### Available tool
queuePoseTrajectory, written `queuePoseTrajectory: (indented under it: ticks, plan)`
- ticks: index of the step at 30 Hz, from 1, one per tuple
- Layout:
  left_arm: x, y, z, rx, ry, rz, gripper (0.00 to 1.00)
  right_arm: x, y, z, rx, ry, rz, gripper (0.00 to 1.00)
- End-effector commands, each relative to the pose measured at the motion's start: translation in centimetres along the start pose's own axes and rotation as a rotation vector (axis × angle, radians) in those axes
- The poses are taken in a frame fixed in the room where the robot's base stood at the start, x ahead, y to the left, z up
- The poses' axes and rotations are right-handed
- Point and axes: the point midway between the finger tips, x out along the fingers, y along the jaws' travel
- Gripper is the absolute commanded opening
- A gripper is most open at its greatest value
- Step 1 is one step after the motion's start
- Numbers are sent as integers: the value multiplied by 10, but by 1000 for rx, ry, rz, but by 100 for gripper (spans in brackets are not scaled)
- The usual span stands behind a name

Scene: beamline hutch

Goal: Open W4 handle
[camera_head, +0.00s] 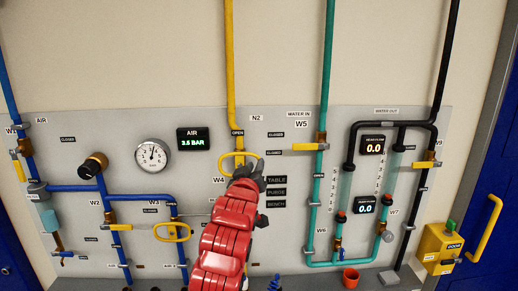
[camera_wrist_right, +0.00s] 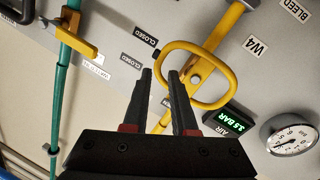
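The W4 handle is a yellow loop (camera_head: 224,163) on the yellow N2 pipe (camera_head: 231,70), beside the W4 label (camera_head: 219,180). In the wrist view the loop (camera_wrist_right: 187,45) lies just past my fingertips. My right gripper (camera_head: 248,172) is at the loop's right side and hides part of it. In the wrist view its two dark fingers (camera_wrist_right: 160,74) stand apart, with the loop's left end near the gap between their tips. I cannot tell whether they touch it. My left gripper is in neither view.
A similar yellow loop handle (camera_head: 172,232) sits lower left, on blue piping. A green pipe (camera_head: 326,80) with the W5 lever (camera_head: 312,146) runs to the right. The pressure gauge (camera_head: 152,155) and AIR display (camera_head: 194,139) are at left. Red arm links, mine, cover the panel's lower middle.

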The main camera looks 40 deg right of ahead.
Motion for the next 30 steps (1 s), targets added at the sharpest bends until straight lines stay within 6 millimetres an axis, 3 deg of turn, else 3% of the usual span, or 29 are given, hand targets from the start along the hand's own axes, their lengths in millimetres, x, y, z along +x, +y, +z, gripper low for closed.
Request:
queuePoseTrajectory:
  ticks: [6,12,25,30]
  plan:
    - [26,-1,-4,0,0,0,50,44,4,-4,-3,-2,4,25]
    - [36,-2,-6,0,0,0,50,68,2,-3,-1,2,3,25]
    - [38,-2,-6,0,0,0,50,77,0,0,1,2,0,25]
    - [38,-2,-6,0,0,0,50,77,0,0,1,2,0,0]
